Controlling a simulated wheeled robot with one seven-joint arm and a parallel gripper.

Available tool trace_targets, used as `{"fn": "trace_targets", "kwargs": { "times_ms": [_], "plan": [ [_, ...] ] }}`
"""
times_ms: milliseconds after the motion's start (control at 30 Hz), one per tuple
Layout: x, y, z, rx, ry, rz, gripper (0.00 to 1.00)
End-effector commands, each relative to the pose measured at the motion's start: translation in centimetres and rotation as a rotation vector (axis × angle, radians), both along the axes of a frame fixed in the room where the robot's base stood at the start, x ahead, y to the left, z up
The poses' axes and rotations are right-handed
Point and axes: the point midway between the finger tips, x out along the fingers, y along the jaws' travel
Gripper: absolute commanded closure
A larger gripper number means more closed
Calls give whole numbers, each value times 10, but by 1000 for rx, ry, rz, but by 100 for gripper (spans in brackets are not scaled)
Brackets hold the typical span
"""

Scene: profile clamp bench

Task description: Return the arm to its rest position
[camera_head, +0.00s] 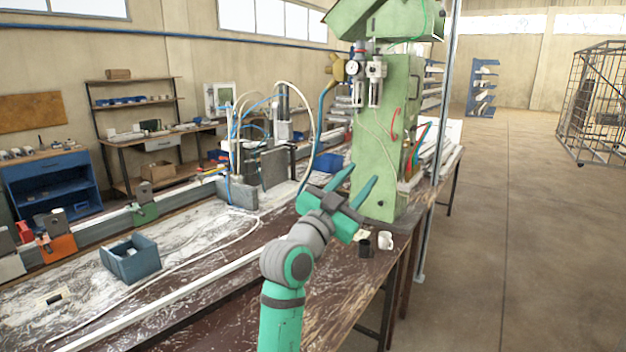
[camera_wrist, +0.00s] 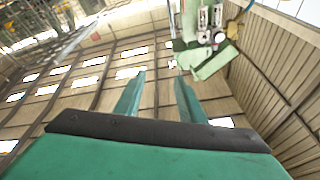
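My gripper (camera_head: 352,184) is raised above the right part of the workbench (camera_head: 225,290), in front of the green machine column (camera_head: 380,135). Its two teal fingers stand apart and point up and away. In the wrist view, the fingers of my gripper (camera_wrist: 158,95) are spread with nothing between them. Behind them show the ceiling and windows, with the green machine (camera_wrist: 212,60) at the upper right.
A blue bin (camera_head: 130,262) sits at the left. Clamp blocks (camera_head: 143,208) line a rail behind it.

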Motion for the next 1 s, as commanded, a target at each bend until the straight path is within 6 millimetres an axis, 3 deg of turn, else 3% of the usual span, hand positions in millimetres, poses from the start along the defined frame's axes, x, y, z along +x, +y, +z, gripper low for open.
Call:
{"fn": "trace_targets", "kwargs": {
  "times_ms": [33, 100, 467, 767, 1000],
  "plan": [
    [1, 4, -27, -30, 29, 14, 64],
    [1, 9, -58, -67, 59, 36, 64],
    [-28, 30, -214, -226, 207, 157, 64],
    [-86, 45, -330, -315, 316, 267, 64],
    [-150, 56, -407, -357, 392, 356, 64]
  ]
}}
